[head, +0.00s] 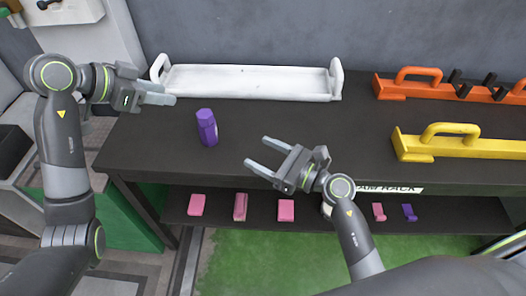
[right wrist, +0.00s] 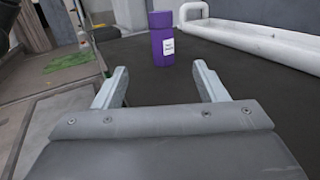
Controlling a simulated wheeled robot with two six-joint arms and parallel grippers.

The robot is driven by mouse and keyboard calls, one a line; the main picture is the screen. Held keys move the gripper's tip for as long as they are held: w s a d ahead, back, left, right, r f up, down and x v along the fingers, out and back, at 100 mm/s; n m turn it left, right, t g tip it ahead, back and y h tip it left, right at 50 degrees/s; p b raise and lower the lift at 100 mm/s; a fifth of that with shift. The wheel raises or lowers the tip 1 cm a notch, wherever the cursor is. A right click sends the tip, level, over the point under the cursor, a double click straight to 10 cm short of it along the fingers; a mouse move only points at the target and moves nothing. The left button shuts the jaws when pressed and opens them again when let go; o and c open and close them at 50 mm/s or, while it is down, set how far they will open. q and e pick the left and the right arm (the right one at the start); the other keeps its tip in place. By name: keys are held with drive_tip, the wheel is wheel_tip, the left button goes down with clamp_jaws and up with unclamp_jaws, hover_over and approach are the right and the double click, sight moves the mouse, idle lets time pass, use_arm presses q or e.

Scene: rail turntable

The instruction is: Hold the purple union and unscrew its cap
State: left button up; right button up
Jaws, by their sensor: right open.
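The purple union (head: 207,128) stands upright on the dark table, with its cap (head: 205,114) on top. In the right wrist view the union (right wrist: 161,50) is ahead, between the fingertips in the picture but beyond them, with a white label on its side. My right gripper (head: 256,155) is open and empty, to the right of the union and apart from it. My left gripper (head: 165,93) is above the table's back left, up and left of the union. Its fingers look close together, but I cannot tell whether they are shut.
A white tray (head: 250,96) lies along the table's back. An orange rack (head: 400,88) and a yellow rack (head: 470,147) with handles lie at the right. Pink pieces (head: 286,210) and a small purple piece (head: 409,212) are on the lower shelf. The table around the union is clear.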

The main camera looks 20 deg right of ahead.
sight(215, 131)
drive_tip(key=shift+w+a, duration=0.4)
drive_tip(key=shift+w, duration=0.3)
drive_tip(key=x, duration=1.6)
drive_tip(key=shift+w+a+f, duration=0.15)
drive_tip(key=shift+a+f, duration=0.1)
drive_tip(key=shift+f, duration=0.1)
drive_tip(key=c, duration=1.3)
